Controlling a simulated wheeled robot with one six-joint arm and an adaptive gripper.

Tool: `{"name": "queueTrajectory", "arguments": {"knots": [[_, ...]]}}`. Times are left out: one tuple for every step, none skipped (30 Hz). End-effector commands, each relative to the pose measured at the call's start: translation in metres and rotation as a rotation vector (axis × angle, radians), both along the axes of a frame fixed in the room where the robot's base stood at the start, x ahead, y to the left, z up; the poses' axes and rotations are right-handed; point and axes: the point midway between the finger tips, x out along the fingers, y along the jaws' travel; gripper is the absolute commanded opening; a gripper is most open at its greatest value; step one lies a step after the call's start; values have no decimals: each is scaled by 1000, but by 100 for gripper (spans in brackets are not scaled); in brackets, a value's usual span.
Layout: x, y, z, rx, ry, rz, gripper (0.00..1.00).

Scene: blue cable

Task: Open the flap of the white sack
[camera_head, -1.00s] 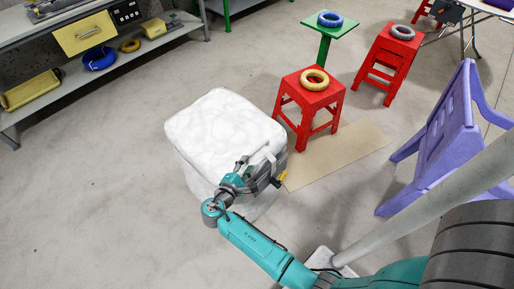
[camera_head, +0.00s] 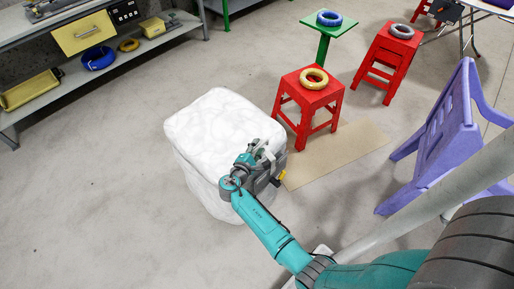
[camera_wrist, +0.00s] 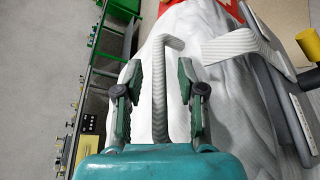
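The white sack (camera_head: 218,125) stands on the floor as a big boxy bag, its top covered by white cloth. My gripper (camera_head: 262,152) is at the sack's right front edge, over its top. In the wrist view my gripper (camera_wrist: 159,78) is open, its two fingers apart. A pale ribbed strap (camera_wrist: 159,95) runs up between the fingers and bends over to the right at its top. I cannot tell whether either finger touches it. The sack's cloth (camera_wrist: 215,75) lies behind and to the right. The sack's right front side is partly hidden by my arm.
A red stool (camera_head: 312,92) with a yellow cable ring (camera_head: 314,79) stands just behind the sack to the right. A tan mat (camera_head: 340,155) and a purple chair (camera_head: 440,140) are at the right. The floor left of the sack is clear.

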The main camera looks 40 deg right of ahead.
Motion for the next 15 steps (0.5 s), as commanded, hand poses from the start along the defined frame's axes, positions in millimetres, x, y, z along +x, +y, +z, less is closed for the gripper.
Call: {"name": "queueTrajectory", "arguments": {"knots": [[0,0,0,0,0,0,39],[0,0,0,0,0,0,39],[0,0,0,0,0,0,32],[0,0,0,0,0,0,24],[0,0,0,0,0,0,17],[0,0,0,0,0,0,7],[0,0,0,0,0,0,0],[0,0,0,0,0,0,0],[0,0,0,0,0,0,0],[0,0,0,0,-1,0,0],[0,0,0,0,0,0,0],[0,0,0,0,0,0,0],[0,0,0,0,0,0,0],[0,0,0,0,0,0,0],[0,0,0,0,0,0,0]]}}
